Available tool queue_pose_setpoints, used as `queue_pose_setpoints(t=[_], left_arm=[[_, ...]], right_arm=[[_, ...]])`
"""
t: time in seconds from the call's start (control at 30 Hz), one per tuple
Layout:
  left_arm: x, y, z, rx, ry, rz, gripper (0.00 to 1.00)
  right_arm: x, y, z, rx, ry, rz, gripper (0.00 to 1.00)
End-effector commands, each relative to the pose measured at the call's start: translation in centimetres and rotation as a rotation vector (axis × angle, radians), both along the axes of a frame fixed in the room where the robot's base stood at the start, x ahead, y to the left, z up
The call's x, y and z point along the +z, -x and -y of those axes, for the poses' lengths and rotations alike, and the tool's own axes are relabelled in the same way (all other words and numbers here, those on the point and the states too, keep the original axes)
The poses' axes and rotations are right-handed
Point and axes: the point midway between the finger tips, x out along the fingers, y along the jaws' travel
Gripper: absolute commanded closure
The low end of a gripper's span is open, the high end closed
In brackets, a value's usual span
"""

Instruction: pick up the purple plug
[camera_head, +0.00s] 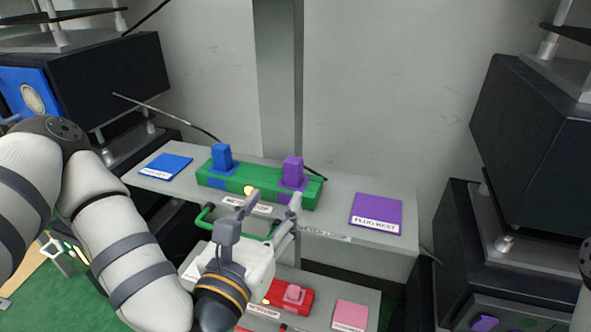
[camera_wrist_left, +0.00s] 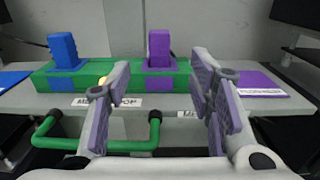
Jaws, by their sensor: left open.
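The purple plug (camera_head: 292,171) stands upright in the right part of a green block (camera_head: 244,186) on the upper grey shelf. In the left wrist view the plug (camera_wrist_left: 159,48) shows beyond the gap between my fingers. A blue plug (camera_head: 222,157) stands at the block's left end. My left gripper (camera_head: 271,205) is open and empty, in front of and a little below the purple plug, apart from it. Its two fingers (camera_wrist_left: 163,95) frame the view in the left wrist view. My right gripper does not show.
A purple pad (camera_head: 376,213) labelled "PLUG REST" lies right on the shelf; a blue pad (camera_head: 166,165) lies left. A green handle (camera_wrist_left: 95,145) sticks out from the shelf front. Below are a red block (camera_head: 289,297) with a pink plug and a pink pad (camera_head: 350,315). A wall rises behind.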

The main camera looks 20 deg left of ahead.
Motion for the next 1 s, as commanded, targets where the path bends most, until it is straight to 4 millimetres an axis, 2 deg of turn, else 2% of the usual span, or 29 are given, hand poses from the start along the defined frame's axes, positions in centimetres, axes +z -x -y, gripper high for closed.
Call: queue_pose_setpoints(t=[0.03, 0.13, 0.23, 0.37, 0.6, 0.7, 0.87, 0.9, 1.0], left_arm=[[-1.5, -1.0, -0.1, 0.006, 0.004, -0.021, 0.52], [-2.0, -3.0, 0.0, 0.002, 0.000, -0.026, 0.52], [-1.7, -4.4, 0.1, 0.001, -0.001, -0.022, 0.52], [-0.9, -6.0, 0.2, 0.000, -0.004, -0.010, 0.52], [-0.2, -10.8, 0.2, 0.005, -0.005, 0.000, 0.52], [-0.4, -11.5, 0.2, 0.004, -0.004, -0.005, 0.52], [-0.6, -11.5, 0.2, 0.003, -0.005, -0.010, 0.52], [-0.6, -11.5, 0.2, 0.003, -0.005, -0.011, 0.49], [-0.7, -11.5, 0.2, 0.004, -0.006, -0.013, 0.71]], right_arm=[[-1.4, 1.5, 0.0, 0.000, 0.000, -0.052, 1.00], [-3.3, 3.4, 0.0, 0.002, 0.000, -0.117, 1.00], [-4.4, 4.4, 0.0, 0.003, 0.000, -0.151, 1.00], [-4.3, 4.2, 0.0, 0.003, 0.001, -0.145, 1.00], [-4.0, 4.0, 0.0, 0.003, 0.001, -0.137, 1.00], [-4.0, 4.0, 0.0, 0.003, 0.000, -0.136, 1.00], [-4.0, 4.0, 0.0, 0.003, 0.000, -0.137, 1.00], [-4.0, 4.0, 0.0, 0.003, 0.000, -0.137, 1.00], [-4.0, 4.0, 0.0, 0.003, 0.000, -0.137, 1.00]])
